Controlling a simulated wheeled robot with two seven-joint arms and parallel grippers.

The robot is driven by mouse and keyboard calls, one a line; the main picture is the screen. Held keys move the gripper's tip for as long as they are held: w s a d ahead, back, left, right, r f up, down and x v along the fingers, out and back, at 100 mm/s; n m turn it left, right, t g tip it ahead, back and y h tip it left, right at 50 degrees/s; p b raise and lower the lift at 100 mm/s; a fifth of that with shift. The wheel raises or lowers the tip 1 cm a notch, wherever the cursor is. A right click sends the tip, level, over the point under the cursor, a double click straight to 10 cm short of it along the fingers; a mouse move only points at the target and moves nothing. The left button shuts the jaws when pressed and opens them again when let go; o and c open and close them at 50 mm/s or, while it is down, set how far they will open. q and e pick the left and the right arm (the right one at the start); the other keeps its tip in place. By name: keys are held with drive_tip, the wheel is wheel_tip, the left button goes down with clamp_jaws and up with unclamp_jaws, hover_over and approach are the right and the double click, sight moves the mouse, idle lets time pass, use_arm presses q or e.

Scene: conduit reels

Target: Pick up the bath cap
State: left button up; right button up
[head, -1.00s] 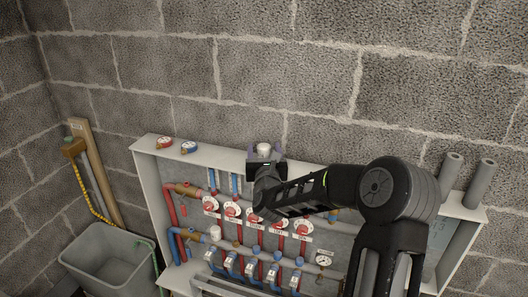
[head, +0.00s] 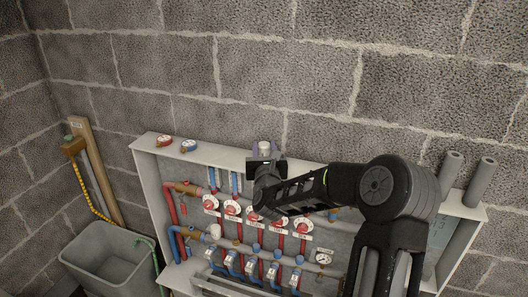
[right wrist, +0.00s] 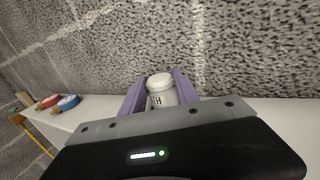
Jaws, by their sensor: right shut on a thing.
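The bath cap (right wrist: 160,88) is a small white cap with dark lettering, of which "TH" shows in the right wrist view. In the head view the cap (head: 265,147) shows as a pale top at the manifold box's upper edge. My right gripper (right wrist: 160,95) has its purple fingers on both sides of the cap, shut on it. In the head view the right gripper (head: 265,153) is at the box's top ledge. The cap looks upright; its lower part is hidden by the gripper. My left gripper is not in view.
The white manifold box (head: 150,190) holds red and blue pipes and several red-and-white valve caps. Grey tubes (head: 451,172) stand at right. A grey bin (head: 85,262) stands at lower left. The block wall is close behind.

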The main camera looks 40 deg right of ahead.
clamp_jaws()
drive_tip(key=shift+r, duration=0.1)
drive_tip(key=shift+s+a+r+b, duration=0.15)
drive_tip(key=shift+r+b, duration=0.2)
drive_tip(key=shift+b, duration=0.25)
wheel_tip(320, 180, up, 6)
drive_tip(key=shift+r+b, duration=0.25)
drive_tip(key=shift+b, duration=0.55)
drive_tip(key=s+a+b, duration=0.5)
drive_tip(key=s+a, duration=0.6)
drive_tip(key=a, duration=0.5)
drive_tip(key=shift+f, duration=0.15)
